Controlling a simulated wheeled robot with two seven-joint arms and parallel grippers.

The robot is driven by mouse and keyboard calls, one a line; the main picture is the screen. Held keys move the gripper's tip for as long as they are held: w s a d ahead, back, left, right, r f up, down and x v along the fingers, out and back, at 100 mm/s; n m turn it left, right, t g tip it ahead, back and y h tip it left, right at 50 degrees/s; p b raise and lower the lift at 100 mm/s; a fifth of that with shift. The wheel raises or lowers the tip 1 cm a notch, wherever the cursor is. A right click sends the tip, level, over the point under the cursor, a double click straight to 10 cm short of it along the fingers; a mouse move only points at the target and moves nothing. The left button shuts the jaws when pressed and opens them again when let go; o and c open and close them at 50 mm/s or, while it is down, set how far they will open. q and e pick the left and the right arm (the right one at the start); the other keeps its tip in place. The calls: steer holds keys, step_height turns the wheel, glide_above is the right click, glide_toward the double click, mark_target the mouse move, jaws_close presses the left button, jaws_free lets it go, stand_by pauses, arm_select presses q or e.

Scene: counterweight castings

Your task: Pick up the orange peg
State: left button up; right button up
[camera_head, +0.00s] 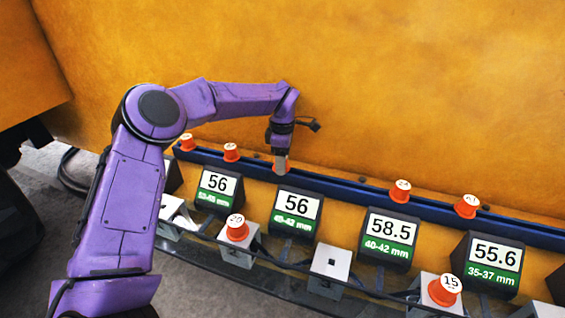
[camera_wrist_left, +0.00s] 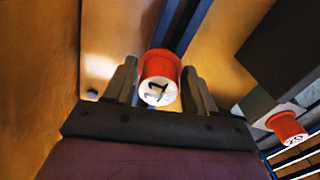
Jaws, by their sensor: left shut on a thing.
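An orange peg (camera_wrist_left: 158,78) with a white numbered end sits between the two fingers of my left gripper (camera_wrist_left: 160,88) in the left wrist view. Its number looks like 17 or 11. In the head view my left gripper (camera_head: 281,153) points down at the dark blue rail (camera_head: 345,185), shut on this orange peg (camera_head: 282,168), which is partly hidden by the fingers. I cannot tell whether the peg is clear of the rail. My right gripper is not in view.
Other orange pegs stand on the rail, two to the left (camera_head: 231,152) and two to the right (camera_head: 400,190). Pegs marked 20 (camera_head: 237,229) and 15 (camera_head: 445,289) sit on grey blocks in front. Several display boxes (camera_head: 390,238) line the rail. An orange wall (camera_head: 400,80) rises behind.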

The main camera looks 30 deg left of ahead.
arm_select(q)
steer(key=shift+w+r, duration=0.1)
steer(key=shift+r, duration=0.35)
steer(key=s+d+r+b, duration=0.5)
steer(key=s+d+r, duration=0.3)
steer(key=d+r, duration=0.3)
steer(key=shift+s+r, duration=0.35)
steer(key=shift+r, duration=0.2)
steer(key=shift+d, duration=0.1)
